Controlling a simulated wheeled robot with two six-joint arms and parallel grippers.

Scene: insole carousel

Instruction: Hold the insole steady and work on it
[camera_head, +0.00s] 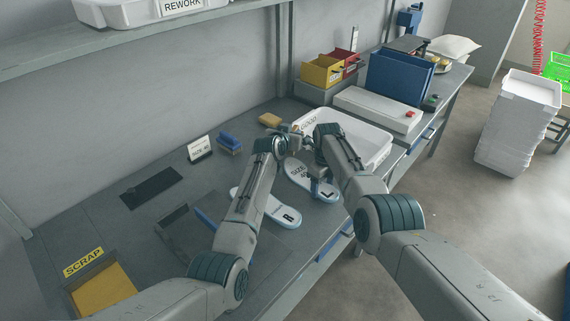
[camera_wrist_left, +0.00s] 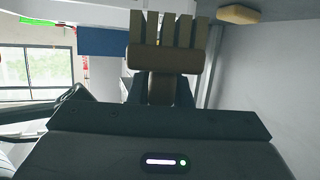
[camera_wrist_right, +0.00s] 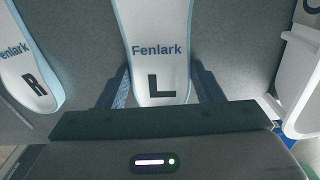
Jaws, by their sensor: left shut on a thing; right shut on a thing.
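A white insole with a light blue edge, marked L (camera_head: 296,174), lies on the grey table beside the bin. It also shows in the right wrist view (camera_wrist_right: 153,30) with "Fenlark" printed on it. My right gripper (camera_head: 323,188) is shut on its heel end, with one finger on each side (camera_wrist_right: 160,90). A second insole, marked R (camera_head: 262,205), lies to the left. My left gripper (camera_head: 295,144) is shut on a brown tool with several broad slats (camera_wrist_left: 166,60), close above the L insole's far end. Whether the tool touches the insole is hidden.
A white bin marked GOOD (camera_head: 372,142) stands right behind the L insole. A blue brush-like block (camera_head: 229,143), a size sign (camera_head: 199,148) and a tan block (camera_head: 270,120) stand behind. A yellow SCRAP tray (camera_head: 103,289) is at front left.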

